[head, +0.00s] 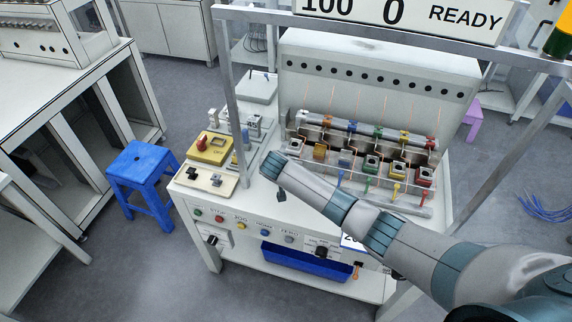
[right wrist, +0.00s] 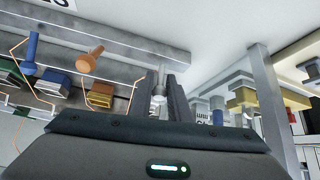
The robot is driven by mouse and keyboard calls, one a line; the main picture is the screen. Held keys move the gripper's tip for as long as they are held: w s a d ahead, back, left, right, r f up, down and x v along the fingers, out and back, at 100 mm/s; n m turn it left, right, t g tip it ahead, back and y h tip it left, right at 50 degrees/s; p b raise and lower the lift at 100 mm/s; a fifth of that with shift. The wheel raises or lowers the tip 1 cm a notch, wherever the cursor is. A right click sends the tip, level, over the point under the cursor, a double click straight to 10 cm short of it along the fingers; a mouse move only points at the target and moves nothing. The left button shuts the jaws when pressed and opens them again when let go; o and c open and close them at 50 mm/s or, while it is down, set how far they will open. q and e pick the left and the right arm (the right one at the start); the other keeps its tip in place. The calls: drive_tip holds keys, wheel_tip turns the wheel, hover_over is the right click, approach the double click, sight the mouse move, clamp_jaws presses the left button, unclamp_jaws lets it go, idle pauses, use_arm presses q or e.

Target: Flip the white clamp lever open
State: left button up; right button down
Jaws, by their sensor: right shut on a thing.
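The row of coloured clamps stands on the bench fixture. The white clamp (head: 295,145) is at its left end, just beyond my right gripper in the head view. In the right wrist view, the white clamp lever (right wrist: 159,82) stands between the two dark fingers of my right gripper (right wrist: 162,98), which is shut on it. The lever's lower part is hidden behind the fingers and the hand. In the head view, my right arm comes in from the right, and its fingers cannot be made out clearly. My left gripper is not in view.
The orange clamp (head: 319,151) is the nearest neighbour; its orange lever (right wrist: 88,61) also shows in the wrist view, with a blue lever (right wrist: 32,52) beyond. A yellow box (head: 213,148) with a red knob stands left. A metal frame post (head: 232,80) rises nearby.

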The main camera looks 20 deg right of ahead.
drive_tip(key=shift+s+a+f+t+h+b, duration=0.25)
drive_tip(key=shift+f+t+h+b, duration=0.05)
drive_tip(key=shift+f+t+b, duration=0.1)
drive_tip(key=t+b, duration=0.1)
drive_tip(key=b, duration=0.1)
drive_tip(key=t+h+b, duration=0.1)
drive_tip(key=shift+s+a+f+b, duration=0.2)
drive_tip(key=shift+s+b, duration=0.1)
drive_tip(key=shift+b, duration=0.1)
drive_tip(key=shift+s+r+t+h+b, duration=0.1)
drive_tip(key=shift+r+t+h+b, duration=0.25)
drive_tip(key=shift+b, duration=0.45)
drive_tip(key=c, duration=1.9)
unclamp_jaws()
drive_tip(key=shift+s, duration=0.15)
drive_tip(key=b+v, duration=0.4)
drive_tip(key=v, duration=1.3)
